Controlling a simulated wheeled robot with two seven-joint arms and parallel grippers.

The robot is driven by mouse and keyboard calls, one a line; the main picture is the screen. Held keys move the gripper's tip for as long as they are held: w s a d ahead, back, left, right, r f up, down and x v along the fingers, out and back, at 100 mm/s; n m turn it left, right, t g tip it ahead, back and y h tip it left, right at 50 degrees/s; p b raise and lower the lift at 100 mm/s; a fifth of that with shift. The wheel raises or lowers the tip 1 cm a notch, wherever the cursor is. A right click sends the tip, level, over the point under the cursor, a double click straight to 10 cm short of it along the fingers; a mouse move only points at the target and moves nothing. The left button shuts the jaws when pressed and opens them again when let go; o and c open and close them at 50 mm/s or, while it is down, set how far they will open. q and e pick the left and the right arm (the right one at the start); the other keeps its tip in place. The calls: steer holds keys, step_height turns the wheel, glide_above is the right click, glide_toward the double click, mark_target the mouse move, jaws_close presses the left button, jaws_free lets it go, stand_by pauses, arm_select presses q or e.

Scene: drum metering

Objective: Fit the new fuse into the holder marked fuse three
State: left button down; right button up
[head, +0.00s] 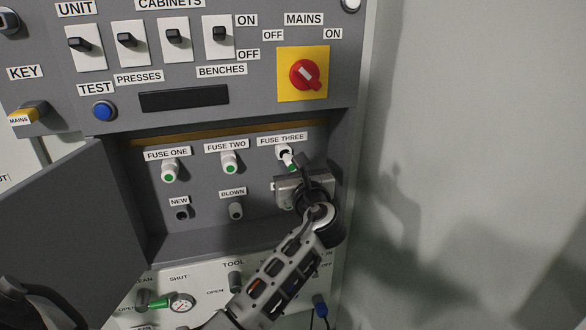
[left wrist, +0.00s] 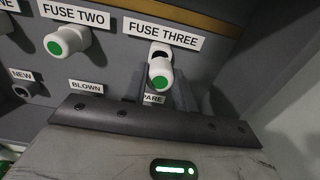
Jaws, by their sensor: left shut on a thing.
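The new fuse, white with a green end, shows in the head view (head: 291,165) and in the left wrist view (left wrist: 160,73). My left gripper (head: 298,167) is shut on it, right in front of the holder marked fuse three (head: 284,152). In the left wrist view the holder (left wrist: 160,48) shows a dark opening just above the fuse. The fuse looks slightly tilted. I cannot tell whether its inner end is in the opening. My right gripper is not in view.
Fuse one (head: 170,171) and fuse two (head: 229,162) hold green-ended fuses to the left. Below are the new socket (head: 182,214) and the blown socket (head: 236,210). My gripper partly hides the spare label (left wrist: 153,99). An open grey door (head: 75,230) stands at the left.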

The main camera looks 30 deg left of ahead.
mark_target(292, 167)
arm_select(q)
steer(key=shift+x, duration=1.5)
steer(key=c, duration=1)
jaws_free()
steer(key=shift+w, duration=0.1)
steer(key=shift+c, duration=0.2)
steer(key=b+v, duration=0.1)
steer(key=v, duration=1.5)
steer(key=shift+b, duration=0.4)
steer(key=shift+a, duration=0.15)
